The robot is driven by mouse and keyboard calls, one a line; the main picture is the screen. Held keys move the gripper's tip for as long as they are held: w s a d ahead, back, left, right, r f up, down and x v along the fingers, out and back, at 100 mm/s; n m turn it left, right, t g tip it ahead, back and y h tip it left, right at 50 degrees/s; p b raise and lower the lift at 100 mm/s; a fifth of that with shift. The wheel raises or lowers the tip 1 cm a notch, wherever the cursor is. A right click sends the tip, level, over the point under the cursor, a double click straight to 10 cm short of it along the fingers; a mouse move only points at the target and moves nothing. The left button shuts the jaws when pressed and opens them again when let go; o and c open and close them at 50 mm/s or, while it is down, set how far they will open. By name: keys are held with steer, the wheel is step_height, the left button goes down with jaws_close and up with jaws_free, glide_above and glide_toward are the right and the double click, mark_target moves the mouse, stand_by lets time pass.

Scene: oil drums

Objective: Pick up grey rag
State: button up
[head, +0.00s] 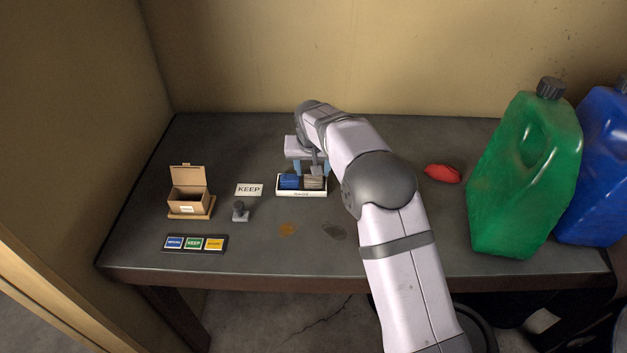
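The grey rag (313,182) lies folded in the right half of a small white tray (301,194), beside a blue rag (289,182). My gripper (311,170) is right above the tray, pointing down. Its two bluish fingers stand apart, one to the left and one to the right, and it looks open. A small grey part shows between the fingers, just above the grey rag; I cannot tell what it is. Whether the fingertips touch the rag is also unclear.
A red rag (442,174) lies right of my arm. Green (525,175) and blue (598,170) jugs stand far right. Left are a cardboard box (188,197), a KEEP card (249,189), a stamp (240,212) and a label strip (195,244). Stains mark the table's front.

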mark_target(314, 178)
steer(key=shift+p+x, duration=1.65)
steer(key=shift+x, duration=0.15)
steer(key=shift+d+f, duration=0.2)
steer(key=shift+w+a+f, duration=0.1)
steer(key=shift+w+f, duration=0.4)
steer(key=shift+f, duration=0.15)
steer(key=shift+s+r, duration=0.2)
steer(key=shift+c, duration=0.6)
steer(key=c, duration=0.5)
